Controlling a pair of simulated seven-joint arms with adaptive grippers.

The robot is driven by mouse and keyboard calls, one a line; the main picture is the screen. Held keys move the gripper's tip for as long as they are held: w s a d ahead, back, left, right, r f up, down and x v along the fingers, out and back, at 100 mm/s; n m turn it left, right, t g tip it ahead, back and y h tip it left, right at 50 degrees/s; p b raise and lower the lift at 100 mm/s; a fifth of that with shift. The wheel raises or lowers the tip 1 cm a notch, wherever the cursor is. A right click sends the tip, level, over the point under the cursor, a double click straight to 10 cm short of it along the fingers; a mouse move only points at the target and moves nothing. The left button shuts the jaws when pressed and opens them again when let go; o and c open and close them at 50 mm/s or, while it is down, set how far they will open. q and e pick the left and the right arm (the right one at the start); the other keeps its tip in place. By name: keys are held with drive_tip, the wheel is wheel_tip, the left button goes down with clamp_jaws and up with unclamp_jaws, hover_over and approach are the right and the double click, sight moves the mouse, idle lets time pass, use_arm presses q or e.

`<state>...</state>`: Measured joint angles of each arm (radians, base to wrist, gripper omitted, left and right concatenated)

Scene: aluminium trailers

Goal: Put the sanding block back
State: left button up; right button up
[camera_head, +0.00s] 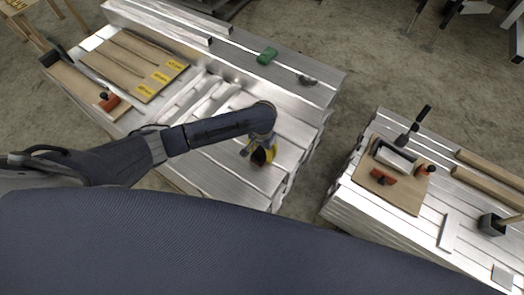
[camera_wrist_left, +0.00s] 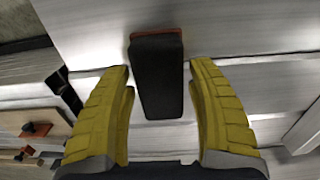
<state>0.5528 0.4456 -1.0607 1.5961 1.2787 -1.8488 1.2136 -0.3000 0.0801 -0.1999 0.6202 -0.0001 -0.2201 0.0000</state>
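A black block with a reddish-brown base, which looks like the sanding block (camera_wrist_left: 157,80), shows in the left wrist view between the yellow fingers. My left gripper (camera_wrist_left: 160,75) is open around it, with a narrow gap on each side, so it is not clamped. In the head view, my left gripper (camera_head: 258,157) points down over the silver planks of the left trailer (camera_head: 225,178). My own wrist and fingers hide most of what is under it there. My right gripper is not in view.
A green block (camera_head: 267,55) and a small grey item (camera_head: 307,79) lie towards the trailer's far edge. Brown boards (camera_head: 130,60) with yellow labels lie at left. A second trailer (camera_head: 385,215) at right holds a brown board (camera_head: 402,196) with clamps. A floor gap separates the trailers.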

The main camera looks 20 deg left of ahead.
sight(262, 150)
use_arm(q)
drive_tip(key=shift+o, duration=0.2)
drive_tip(key=shift+r, duration=0.1)
wheel_tip(262, 150, up, 12)
idle(0.6)
